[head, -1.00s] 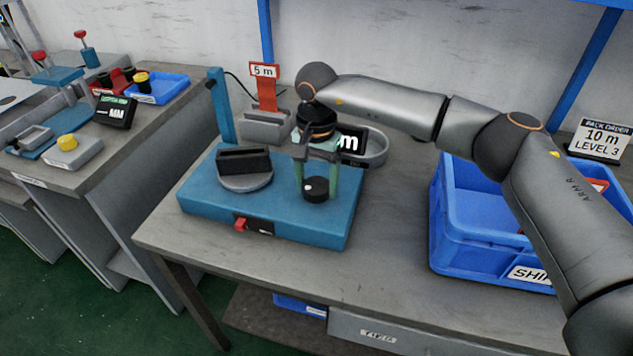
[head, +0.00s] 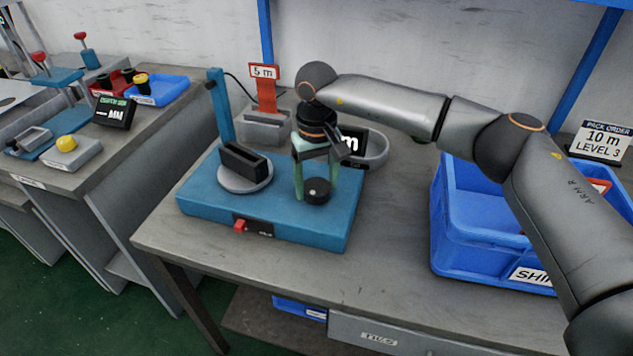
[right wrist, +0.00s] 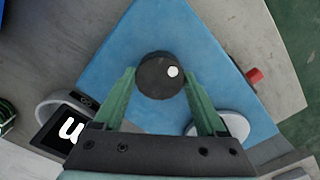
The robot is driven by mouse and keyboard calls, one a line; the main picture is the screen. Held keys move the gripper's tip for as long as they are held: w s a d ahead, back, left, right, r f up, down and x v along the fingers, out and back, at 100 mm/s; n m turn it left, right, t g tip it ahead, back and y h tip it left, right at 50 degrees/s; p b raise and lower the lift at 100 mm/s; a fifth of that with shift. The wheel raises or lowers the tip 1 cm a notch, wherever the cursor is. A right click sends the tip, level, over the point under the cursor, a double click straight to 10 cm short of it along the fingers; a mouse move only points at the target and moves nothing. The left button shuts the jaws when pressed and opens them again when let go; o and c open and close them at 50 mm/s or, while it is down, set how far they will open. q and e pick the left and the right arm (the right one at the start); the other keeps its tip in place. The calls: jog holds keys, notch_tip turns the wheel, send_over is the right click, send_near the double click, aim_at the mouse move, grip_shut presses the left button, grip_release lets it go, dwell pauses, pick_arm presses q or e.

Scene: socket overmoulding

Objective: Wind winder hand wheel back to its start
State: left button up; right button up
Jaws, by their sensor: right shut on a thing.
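The blue winder (head: 280,225) stands on the grey bench. Its hand wheel (head: 317,191) is a low black round knob with a white dot, on the winder's right part. It also shows in the right wrist view, as a black disc (right wrist: 152,82) with the dot on its right side. My right gripper (head: 316,186) points down over it, its green fingers on opposite sides, shut on the wheel. The fingers show in the right wrist view (right wrist: 158,74) too. A black slotted block (head: 244,161) sits on a grey round plate on the winder's left part. My left gripper is out of view.
A blue upright post (head: 221,107) rises from the winder's back left. Behind it stand a grey holder with a red "5 m" sign (head: 264,85) and a display beside a round grey dish (head: 374,155). A blue crate (head: 470,240) stands at right. The bench front is clear.

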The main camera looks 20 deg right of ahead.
aim_at(317, 186)
jog(key=shift+n, duration=0.3)
dwell(0.4)
jog(key=o, duration=1.3)
notch_tip(317, 186, up, 13)
jog(key=shift+f+p, duration=0.2)
jog(key=shift+p, duration=0.3)
